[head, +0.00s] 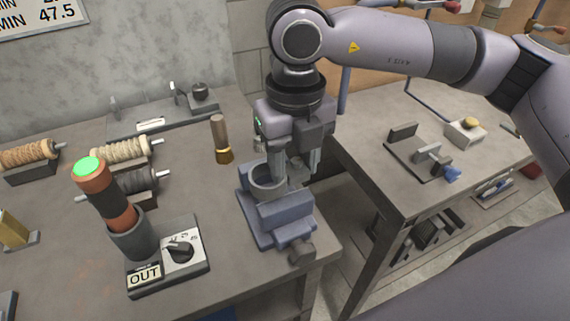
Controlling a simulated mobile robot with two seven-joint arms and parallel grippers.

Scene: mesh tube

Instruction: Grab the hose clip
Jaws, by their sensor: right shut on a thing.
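My right gripper (291,172) points down over a blue-grey bench vise (285,216) near the right edge of the left table. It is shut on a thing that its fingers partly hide. A grey open ring (265,181), which looks like the hose clip, sits right beside the fingers, on their left, over the vise. I cannot tell whether the ring touches the vise. My left gripper is out of view.
A grey holder (135,240) with an orange-black tube (107,199) stands on a dial box (185,262) marked OUT. A brown-handled tool (220,137) stands behind the vise. Several spools (120,149) are at left. A second table (405,190) stands right, across a gap.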

